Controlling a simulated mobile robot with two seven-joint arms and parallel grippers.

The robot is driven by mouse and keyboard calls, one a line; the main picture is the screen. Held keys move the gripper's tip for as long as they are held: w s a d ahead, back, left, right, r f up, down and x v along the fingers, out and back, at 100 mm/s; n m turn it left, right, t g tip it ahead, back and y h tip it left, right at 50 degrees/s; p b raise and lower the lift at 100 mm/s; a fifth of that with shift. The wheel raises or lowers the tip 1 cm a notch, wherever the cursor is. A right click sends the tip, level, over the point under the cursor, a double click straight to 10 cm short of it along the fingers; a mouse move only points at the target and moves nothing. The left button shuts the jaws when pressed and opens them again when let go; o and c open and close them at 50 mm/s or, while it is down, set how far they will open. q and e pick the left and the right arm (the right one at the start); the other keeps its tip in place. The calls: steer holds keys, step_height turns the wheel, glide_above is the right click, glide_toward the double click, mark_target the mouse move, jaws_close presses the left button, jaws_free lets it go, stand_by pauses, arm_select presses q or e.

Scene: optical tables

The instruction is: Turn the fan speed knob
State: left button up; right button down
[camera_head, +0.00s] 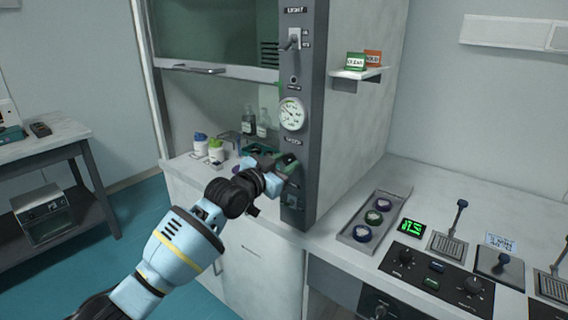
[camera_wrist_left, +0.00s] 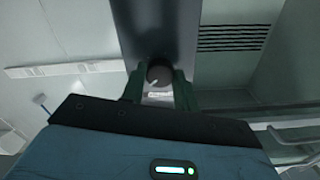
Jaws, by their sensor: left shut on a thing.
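The fan speed knob (camera_wrist_left: 159,71) is a small dark round knob on the grey front post of the fume hood. In the left wrist view it sits between the two green fingers of my left gripper (camera_wrist_left: 158,84), which is shut on it. In the head view my left gripper (camera_head: 287,163) reaches the grey post (camera_head: 311,110) just below the round white gauge (camera_head: 292,114). There the gripper largely hides the knob, and its pointer angle cannot be read. My right gripper is not in view.
Above the gauge is a light switch (camera_head: 294,40). Bottles (camera_head: 216,150) stand inside the hood, left of my gripper. A small shelf (camera_head: 358,73) holds two boxes on the hood's side. The right bench carries a tray (camera_head: 345,238) of round items and a control panel (camera_head: 405,271).

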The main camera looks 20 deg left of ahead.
arm_select(q)
steer(key=m, duration=0.4)
steer(key=shift+r+m+p, duration=0.15)
steer(key=shift+m+p, duration=0.25)
steer(key=m+p, duration=0.1)
steer(key=m, duration=0.2)
steer(key=shift+m, duration=1.1)
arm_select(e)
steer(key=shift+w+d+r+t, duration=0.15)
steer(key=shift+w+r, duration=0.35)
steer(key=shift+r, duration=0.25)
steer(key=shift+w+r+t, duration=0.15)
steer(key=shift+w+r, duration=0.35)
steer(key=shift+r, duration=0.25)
arm_select(q)
steer(key=o, duration=1)
steer(key=shift+c, duration=0.2)
